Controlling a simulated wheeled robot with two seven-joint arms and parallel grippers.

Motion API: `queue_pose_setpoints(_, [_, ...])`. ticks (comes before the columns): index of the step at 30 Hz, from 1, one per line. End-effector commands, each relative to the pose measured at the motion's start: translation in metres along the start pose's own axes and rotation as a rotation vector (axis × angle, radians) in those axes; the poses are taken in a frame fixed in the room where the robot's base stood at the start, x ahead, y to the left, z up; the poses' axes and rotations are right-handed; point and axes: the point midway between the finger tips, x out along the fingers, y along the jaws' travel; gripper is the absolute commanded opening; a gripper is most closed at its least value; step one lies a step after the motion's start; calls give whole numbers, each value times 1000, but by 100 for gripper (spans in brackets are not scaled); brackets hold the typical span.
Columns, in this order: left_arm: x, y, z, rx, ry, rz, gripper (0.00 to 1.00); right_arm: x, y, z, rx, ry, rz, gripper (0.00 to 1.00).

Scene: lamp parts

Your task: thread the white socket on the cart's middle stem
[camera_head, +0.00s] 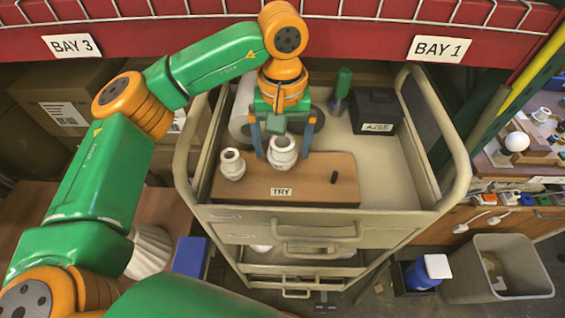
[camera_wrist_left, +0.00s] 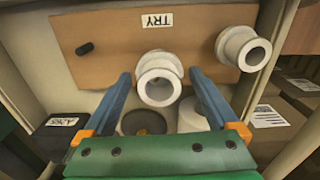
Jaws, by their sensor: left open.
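A wooden board (camera_head: 300,188) marked TRY lies on the cart's (camera_head: 415,185) top. One white socket (camera_head: 282,152) is upright at the board's middle; it also shows in the left wrist view (camera_wrist_left: 158,84). Its body hides the middle stem, so I cannot tell how far it is threaded. A second white socket (camera_head: 232,164) stands at the board's left. A short dark stem (camera_head: 333,177) is bare at the right. My left gripper (camera_head: 283,155) is open, pointing down, its blue fingers on either side of the middle socket. Contact is not clear.
The cart's raised side rails (camera_head: 440,130) flank the top. A red shelf beam (camera_head: 300,33) crosses above. A grey bin (camera_head: 505,285) stands at right.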

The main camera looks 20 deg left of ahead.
Motion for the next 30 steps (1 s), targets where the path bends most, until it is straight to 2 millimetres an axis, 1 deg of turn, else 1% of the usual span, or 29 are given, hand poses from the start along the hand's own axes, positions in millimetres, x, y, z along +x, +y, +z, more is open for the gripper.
queue_pose_setpoints(1, [1, 0, 0, -55, 0, 0, 93, 2, 0, 0, 0, 0, 0, 0])
queue_pose_setpoints(5, [1, -1, 0, -177, 0, 0, 93, 3, 0, 0, 0, 0, 0, 0])
queue_pose_setpoints(10, [1, -2, 1, -537, 0, 1, 93, 9, 0, 1, 0, 0, 0, 0])
queue_pose_setpoints(12, [1, -2, 1, -642, 0, 1, 93, 9, 0, 1, 0, 0, 0, 0])
queue_pose_setpoints(16, [1, -2, 1, -761, 0, 0, 93, 11, 0, 1, 0, 0, 0, 0])
queue_pose_setpoints(17, [1, -2, 1, -814, 0, 0, 93, 12, 0, 1, 0, 0, 0, 0])
queue_pose_setpoints(21, [2, -3, 2, -1118, 1, -1, 93, 17, 0, 2, 0, 0, 0, 0])
queue_pose_setpoints(23, [1, -3, 2, -1219, 1, 0, 93, 18, 0, 2, 0, 0, 0, 0])
queue_pose_setpoints(25, [0, -3, 3, -1281, 1, 0, 93, 18, 0, 2, 0, 0, 0, 0])
queue_pose_setpoints(30, [0, -3, 3, -1292, 0, -1, 93, 17, 0, 2, 0, 0, 0, 0])
